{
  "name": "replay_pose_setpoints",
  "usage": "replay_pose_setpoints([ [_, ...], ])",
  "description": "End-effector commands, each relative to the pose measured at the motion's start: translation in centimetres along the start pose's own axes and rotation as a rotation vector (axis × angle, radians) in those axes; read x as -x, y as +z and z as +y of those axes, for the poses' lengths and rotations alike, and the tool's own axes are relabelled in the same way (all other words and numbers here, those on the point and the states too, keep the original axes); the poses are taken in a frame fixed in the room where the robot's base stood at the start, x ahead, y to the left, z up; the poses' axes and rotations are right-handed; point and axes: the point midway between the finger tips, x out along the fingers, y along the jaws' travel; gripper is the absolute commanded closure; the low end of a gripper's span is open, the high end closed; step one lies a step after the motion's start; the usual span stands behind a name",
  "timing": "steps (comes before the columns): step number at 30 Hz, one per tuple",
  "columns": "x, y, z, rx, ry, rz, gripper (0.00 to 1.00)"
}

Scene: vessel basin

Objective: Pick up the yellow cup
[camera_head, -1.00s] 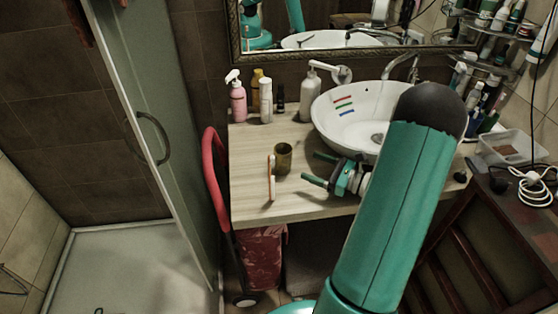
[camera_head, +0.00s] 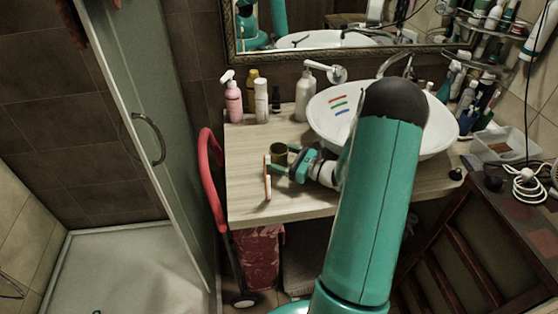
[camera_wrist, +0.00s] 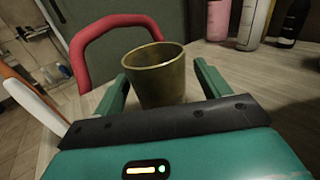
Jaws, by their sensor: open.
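The yellow cup (camera_head: 279,150) is a dark yellow, open-topped cup standing upright on the wooden counter, left of the basin. In the wrist view the cup (camera_wrist: 156,76) stands straight ahead, between my two fingers, its lower part hidden by my gripper's body. My gripper (camera_head: 286,161) is open, with its green fingers at the cup. The wrist view shows the gripper (camera_wrist: 160,84) with one finger on each side of the cup. I cannot tell whether either finger touches it.
An orange and white toothbrush (camera_head: 267,178) stands close left of the cup. The white basin (camera_head: 425,139) is to the right. Bottles, including a pink one (camera_head: 233,101), stand behind. A red curved handle (camera_head: 207,165) rises beyond the counter's left edge. The counter's front left (camera_head: 243,206) is bare.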

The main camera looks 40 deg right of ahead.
Motion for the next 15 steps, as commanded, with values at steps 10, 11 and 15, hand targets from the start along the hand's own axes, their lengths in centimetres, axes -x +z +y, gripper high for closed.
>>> replay_pose_setpoints([
  [10, 0.03, 0.00, 0.02, 0.000, 0.001, 0.000, 0.72],
  [11, 0.03, 0.00, 0.02, 0.000, 0.001, 0.000, 0.72],
  [15, 0.04, 0.01, 0.02, 0.000, 0.001, 0.000, 0.72],
])
